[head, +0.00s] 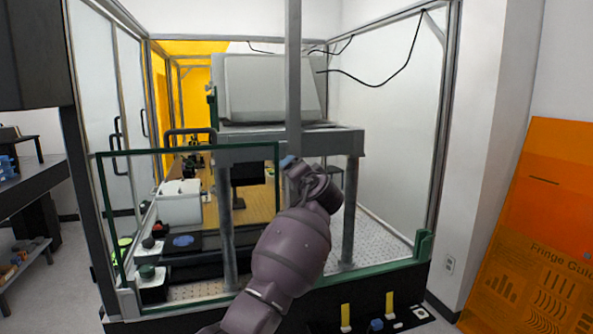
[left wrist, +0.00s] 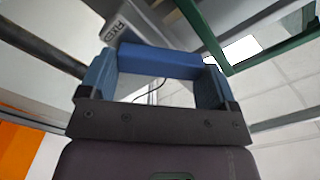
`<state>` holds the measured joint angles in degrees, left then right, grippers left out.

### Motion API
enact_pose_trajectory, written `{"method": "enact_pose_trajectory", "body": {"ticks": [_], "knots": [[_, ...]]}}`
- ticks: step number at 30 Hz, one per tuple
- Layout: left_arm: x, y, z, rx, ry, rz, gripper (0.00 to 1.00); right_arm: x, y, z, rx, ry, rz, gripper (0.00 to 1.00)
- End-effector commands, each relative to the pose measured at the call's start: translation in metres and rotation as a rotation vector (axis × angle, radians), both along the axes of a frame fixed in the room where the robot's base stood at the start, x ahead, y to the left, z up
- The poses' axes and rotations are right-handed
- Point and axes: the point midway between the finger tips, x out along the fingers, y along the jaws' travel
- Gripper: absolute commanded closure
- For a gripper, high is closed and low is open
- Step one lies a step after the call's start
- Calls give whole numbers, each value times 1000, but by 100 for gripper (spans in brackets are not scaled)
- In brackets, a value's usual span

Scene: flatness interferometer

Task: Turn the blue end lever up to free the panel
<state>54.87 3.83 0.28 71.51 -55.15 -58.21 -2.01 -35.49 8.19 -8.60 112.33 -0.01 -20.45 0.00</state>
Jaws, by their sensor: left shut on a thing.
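The panel is a clear sheet in a dark green frame (head: 190,150) at the left front of the enclosure. Part of a green frame (left wrist: 265,48) also shows at the right of the left wrist view. My left gripper (head: 291,163) is by the frame's upper right corner, in front of the grey upright post (head: 293,80). In the left wrist view its two blue fingers are shut on the blue end lever (left wrist: 160,62), which spans between them. In the head view the wrist mostly hides the lever; whether it points up or down I cannot tell. My right gripper is not in view.
A grey bar marked "FIXED" (left wrist: 122,22) lies just behind the fingers. Inside the enclosure are a large grey instrument (head: 270,88) on a stand and a white bin (head: 180,205). An orange fringe chart (head: 525,240) leans at the right.

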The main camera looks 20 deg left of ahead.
Motion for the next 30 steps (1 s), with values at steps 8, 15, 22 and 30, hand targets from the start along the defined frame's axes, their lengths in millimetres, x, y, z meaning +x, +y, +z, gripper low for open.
{"method": "enact_pose_trajectory", "body": {"ticks": [8, 15, 22, 30], "knots": [[4, -5, 2, 213, 145, 1, 41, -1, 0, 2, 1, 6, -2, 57], [6, -9, 2, 370, 249, -1, 41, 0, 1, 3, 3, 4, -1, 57], [8, -11, 2, 470, 318, 0, 41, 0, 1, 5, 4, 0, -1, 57], [9, -13, 2, 522, 352, 0, 41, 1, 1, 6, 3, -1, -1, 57]]}}
